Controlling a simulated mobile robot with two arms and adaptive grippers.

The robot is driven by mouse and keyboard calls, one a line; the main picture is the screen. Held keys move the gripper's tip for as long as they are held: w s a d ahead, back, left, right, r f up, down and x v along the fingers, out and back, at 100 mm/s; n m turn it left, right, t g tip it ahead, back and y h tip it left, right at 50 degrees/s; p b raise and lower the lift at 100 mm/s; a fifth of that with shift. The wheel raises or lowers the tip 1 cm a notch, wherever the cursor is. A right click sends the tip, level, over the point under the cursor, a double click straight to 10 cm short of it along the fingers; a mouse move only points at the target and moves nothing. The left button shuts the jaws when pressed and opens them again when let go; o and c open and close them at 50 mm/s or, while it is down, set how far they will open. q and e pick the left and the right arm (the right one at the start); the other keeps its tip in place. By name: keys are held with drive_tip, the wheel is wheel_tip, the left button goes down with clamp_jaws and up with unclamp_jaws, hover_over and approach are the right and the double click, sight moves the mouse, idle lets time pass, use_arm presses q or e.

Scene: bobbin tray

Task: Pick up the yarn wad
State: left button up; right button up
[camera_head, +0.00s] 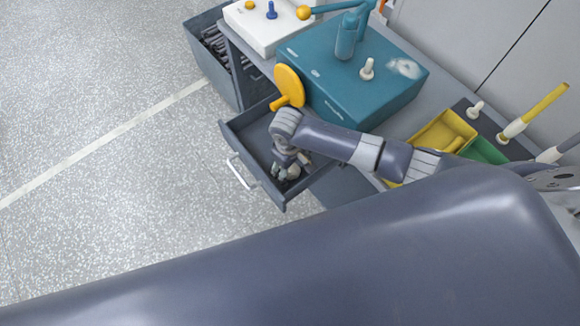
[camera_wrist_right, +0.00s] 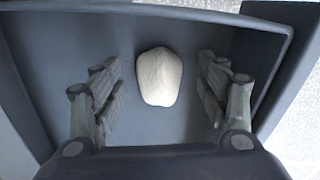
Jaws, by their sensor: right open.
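The yarn wad (camera_wrist_right: 159,76) is a cream, rounded lump lying on the floor of an open grey drawer (camera_head: 257,142). In the right wrist view it lies centred between the fingers of my right gripper (camera_wrist_right: 160,68). The fingers are apart, with a clear gap on each side of the wad, and hold nothing. In the head view my right gripper (camera_head: 285,173) points down into the drawer near its right end. I cannot make out the wad there, as the gripper and wrist cover that spot. My left gripper is not in view.
The drawer walls (camera_wrist_right: 200,13) surround the gripper. A teal box (camera_head: 350,95) and an orange paddle-like part (camera_head: 288,86) stand close behind my forearm. Yellow (camera_head: 447,130) and green (camera_head: 485,151) trays lie to the right. The floor at left is clear.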

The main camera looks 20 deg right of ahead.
drive_tip(key=shift+f, duration=0.75)
drive_tip(key=c, duration=0.8)
